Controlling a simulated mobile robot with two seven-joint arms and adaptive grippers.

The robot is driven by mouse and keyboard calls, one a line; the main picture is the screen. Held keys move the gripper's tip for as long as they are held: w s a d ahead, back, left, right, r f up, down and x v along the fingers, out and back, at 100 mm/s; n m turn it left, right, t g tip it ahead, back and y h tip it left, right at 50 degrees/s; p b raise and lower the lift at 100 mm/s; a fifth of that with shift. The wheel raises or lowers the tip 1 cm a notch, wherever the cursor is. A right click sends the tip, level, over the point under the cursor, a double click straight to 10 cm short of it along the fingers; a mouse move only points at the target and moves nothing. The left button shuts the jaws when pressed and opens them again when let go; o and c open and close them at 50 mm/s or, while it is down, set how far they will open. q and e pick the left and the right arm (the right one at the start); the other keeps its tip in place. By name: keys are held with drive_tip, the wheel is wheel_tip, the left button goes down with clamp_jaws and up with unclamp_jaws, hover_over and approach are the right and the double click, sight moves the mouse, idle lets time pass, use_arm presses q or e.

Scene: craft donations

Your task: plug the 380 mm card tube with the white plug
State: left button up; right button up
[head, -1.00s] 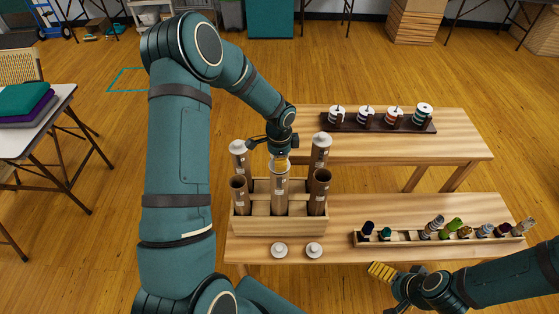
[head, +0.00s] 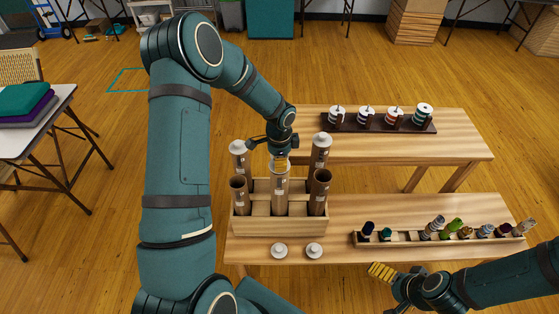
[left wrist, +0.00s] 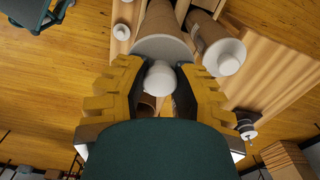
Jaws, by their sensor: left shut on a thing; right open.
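My left gripper (head: 280,159) is over the middle card tube (head: 280,192) in the wooden crate (head: 282,230). It is shut on the knob of a white plug (left wrist: 160,78). In the left wrist view the plug's wide flange (left wrist: 163,47) is against the tube's end; I cannot tell how deep it sits. In the head view the fingers hide most of the plug. The tube stands upright; its label is too small to read. Two white plugs (head: 279,250) (head: 314,250) lie on the table in front of the crate. My right gripper (head: 382,272) is open and empty near the table's front edge.
Two open tubes (head: 239,197) (head: 318,195) flank the middle one. Two capped tubes (head: 239,158) (head: 320,153) stand behind. A long rack (head: 400,240) of small items is at right. A spool board (head: 376,124) is on the back table (head: 450,145).

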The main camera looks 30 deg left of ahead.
use_arm(q)
drive_tip(key=shift+r, duration=0.15)
drive_tip(key=shift+r+p, duration=0.3)
drive_tip(key=shift+r, duration=0.05)
drive_tip(key=shift+r, duration=0.35)
drive_tip(key=shift+f+b, duration=0.8)
drive_tip(key=shift+f, duration=0.45)
idle(1.1)
drive_tip(key=shift+r, duration=0.25)
drive_tip(key=shift+r+p, duration=0.35)
drive_tip(key=shift+p, duration=0.05)
drive_tip(key=shift+r, duration=0.25)
drive_tip(key=shift+f, duration=0.1)
idle(1.0)
